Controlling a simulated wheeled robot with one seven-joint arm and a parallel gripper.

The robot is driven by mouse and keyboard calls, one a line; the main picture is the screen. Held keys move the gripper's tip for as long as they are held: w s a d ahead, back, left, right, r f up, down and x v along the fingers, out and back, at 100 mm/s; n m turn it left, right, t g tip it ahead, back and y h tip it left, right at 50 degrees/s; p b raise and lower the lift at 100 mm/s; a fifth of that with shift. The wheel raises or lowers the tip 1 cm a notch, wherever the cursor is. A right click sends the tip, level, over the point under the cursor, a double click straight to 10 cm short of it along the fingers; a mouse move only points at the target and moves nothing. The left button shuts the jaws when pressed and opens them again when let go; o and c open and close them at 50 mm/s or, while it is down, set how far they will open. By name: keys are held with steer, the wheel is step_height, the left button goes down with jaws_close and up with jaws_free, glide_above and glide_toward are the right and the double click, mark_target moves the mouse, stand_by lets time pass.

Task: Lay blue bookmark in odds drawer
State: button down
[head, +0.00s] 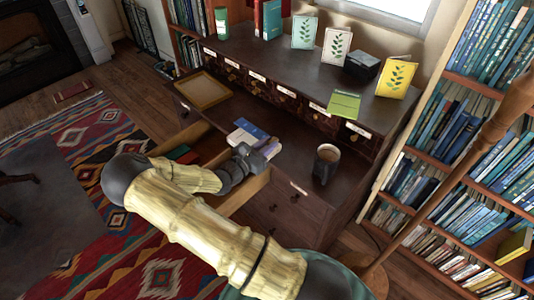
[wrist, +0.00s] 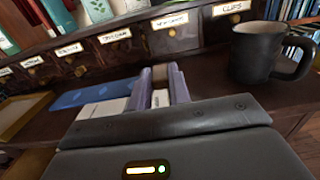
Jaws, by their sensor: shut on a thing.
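My gripper (head: 268,149) is low over the desk top, left of the mug. In the wrist view its two pale fingers (wrist: 162,85) are shut on a small white thing (wrist: 160,98), mostly hidden between them. A flat blue item (head: 251,128) lies on the desk beside the gripper, with a white part along it; it also shows left of the fingers in the wrist view (wrist: 82,96). I cannot tell whether it is the bookmark. A wooden drawer (head: 245,192) stands open below the desk front, partly hidden by my arm. I cannot read any label as odds.
A dark mug (head: 326,163) stands to the right of the gripper. A row of small labelled drawers (head: 283,87) backs the desk; one label (wrist: 231,8) reads clips. A bookcase (head: 450,160) bounds the right.

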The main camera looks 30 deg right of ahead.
steer(key=shift+f, duration=2.25)
steer(key=shift+f, duration=0.25)
steer(key=c, duration=1.3)
jaws_free()
steer(key=v, duration=1.1)
steer(key=b+v, duration=0.1)
steer(key=v, duration=0.5)
steer(key=shift+w+a, duration=0.3)
steer(key=shift+a, duration=0.05)
steer(key=shift+d, duration=0.1)
